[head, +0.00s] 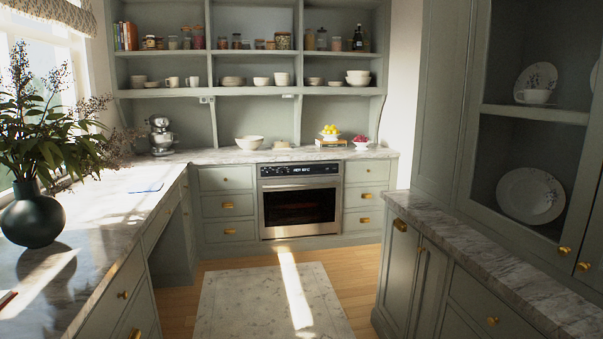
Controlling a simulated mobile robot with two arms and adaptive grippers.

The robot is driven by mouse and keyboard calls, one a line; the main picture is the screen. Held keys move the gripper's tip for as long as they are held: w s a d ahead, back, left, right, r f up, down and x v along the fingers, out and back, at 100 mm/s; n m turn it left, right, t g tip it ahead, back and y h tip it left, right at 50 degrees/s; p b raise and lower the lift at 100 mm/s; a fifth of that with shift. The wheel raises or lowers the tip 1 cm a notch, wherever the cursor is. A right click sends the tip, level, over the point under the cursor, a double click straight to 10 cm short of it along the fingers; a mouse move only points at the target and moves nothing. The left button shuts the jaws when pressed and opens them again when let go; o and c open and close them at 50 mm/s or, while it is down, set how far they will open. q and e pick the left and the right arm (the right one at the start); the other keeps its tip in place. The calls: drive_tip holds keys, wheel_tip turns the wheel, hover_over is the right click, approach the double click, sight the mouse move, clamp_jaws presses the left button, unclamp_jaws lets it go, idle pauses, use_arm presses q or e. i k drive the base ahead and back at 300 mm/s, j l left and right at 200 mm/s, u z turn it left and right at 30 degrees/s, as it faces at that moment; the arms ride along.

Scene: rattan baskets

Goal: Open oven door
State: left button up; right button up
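The oven (300,200) is built into the grey-green cabinets at the far end of the kitchen, under the marble counter. Its door (299,209) is closed, with a steel frame around a dark window. A dark control panel with a lit display (300,169) runs along its top. A handle bar (299,184) appears to run across the top of the door. The oven is some distance ahead of me. Neither of my grippers shows in the head view.
A patterned rug (268,303) lies on the wooden floor (357,272) between me and the oven. Marble counters (85,250) flank the open aisle on both sides. A dark vase (35,216) with a leafy plant stands on the left counter.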

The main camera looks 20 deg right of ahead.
sight(266, 187)
drive_tip(key=i+l+z, duration=0.4)
drive_tip(key=i, duration=0.65)
drive_tip(key=i+z, duration=0.4)
drive_tip(key=i, duration=2.4)
